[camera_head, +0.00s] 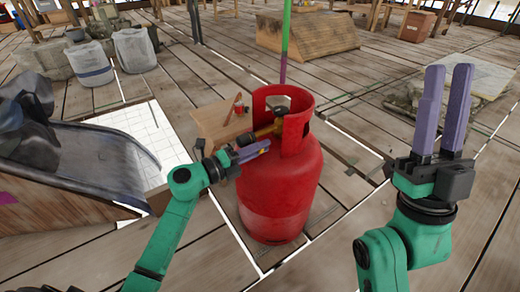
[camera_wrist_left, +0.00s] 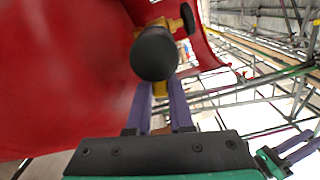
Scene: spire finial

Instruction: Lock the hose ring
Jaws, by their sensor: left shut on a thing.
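A red gas cylinder (camera_head: 285,185) stands upright on the plank floor, with an open collar around its top. A brass valve (camera_head: 266,131) with dark fittings sits at the collar's left opening. My left gripper (camera_head: 264,147) reaches in from the left, its purple fingers shut on a small yellow-brass piece, apparently the hose ring (camera_wrist_left: 160,89). In the left wrist view a round black knob (camera_wrist_left: 154,54) stands just beyond the fingertips and hides part of the valve. My right gripper (camera_head: 450,70) points up, empty, its fingers apart, well right of the cylinder.
A grey slide-like chute (camera_head: 95,150) stands at the left. A green and purple pole (camera_head: 285,45) rises behind the collar. White sacks (camera_head: 134,50) stand at the back left. Floor around the right arm is clear.

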